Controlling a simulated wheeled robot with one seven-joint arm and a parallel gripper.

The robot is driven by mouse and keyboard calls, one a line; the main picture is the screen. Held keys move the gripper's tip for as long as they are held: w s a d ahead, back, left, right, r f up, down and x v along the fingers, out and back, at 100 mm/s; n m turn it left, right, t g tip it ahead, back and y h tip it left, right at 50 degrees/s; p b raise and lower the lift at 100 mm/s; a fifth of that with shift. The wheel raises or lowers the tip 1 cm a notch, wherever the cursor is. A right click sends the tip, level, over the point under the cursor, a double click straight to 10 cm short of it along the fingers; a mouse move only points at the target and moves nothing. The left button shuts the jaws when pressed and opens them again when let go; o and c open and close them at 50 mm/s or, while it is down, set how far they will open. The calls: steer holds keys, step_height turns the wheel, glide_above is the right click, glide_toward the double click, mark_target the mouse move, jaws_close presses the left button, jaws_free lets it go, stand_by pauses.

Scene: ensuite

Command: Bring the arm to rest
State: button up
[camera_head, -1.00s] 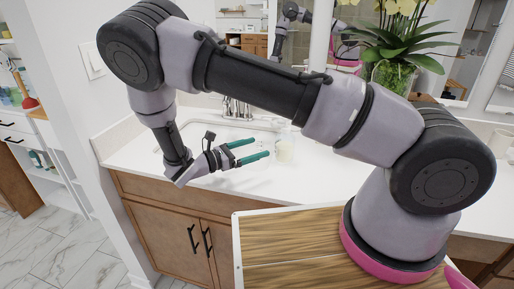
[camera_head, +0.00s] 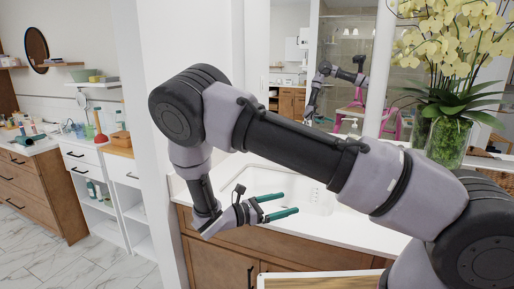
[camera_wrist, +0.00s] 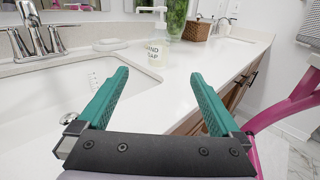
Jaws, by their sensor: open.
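My gripper (camera_head: 282,206) has two green fingers and hangs from my bent grey-and-black arm in front of the sink counter (camera_head: 352,232). The fingers are apart and nothing is between them. In the wrist view my gripper (camera_wrist: 160,88) points along the white counter top, its fingers spread wide. A clear hand soap bottle (camera_wrist: 155,52) stands on the counter beyond the fingertips, apart from them.
The sink basin (camera_wrist: 60,88) and chrome faucet (camera_wrist: 40,35) lie left in the wrist view. An orchid in a glass vase (camera_head: 447,140) stands at the right. A brown basket (camera_wrist: 208,28) sits farther back. A white shelf unit (camera_head: 105,190) and open tiled floor (camera_head: 60,262) are at left.

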steer(key=shift+w+d+r+m+g, duration=0.1)
steer(key=shift+d+r+m+g, duration=0.4)
steer(key=shift+d+g, duration=0.1)
steer(key=s+d+r+m+y, duration=0.5)
steer(key=r+m, duration=0.3)
steer(key=r, duration=0.3)
steer(key=s+d+r+m+t+y, duration=0.1)
steer(key=s+d+r+m+y, duration=0.3)
steer(key=r+m+y, duration=0.3)
steer(key=s+d+r+m+y, duration=0.5)
steer(key=r+m, duration=0.5)
steer(key=r, duration=0.7)
steer(key=shift+s+d+m+t+y, duration=0.35)
steer(key=shift+d+y, duration=0.45)
steer(key=shift+d, duration=0.15)
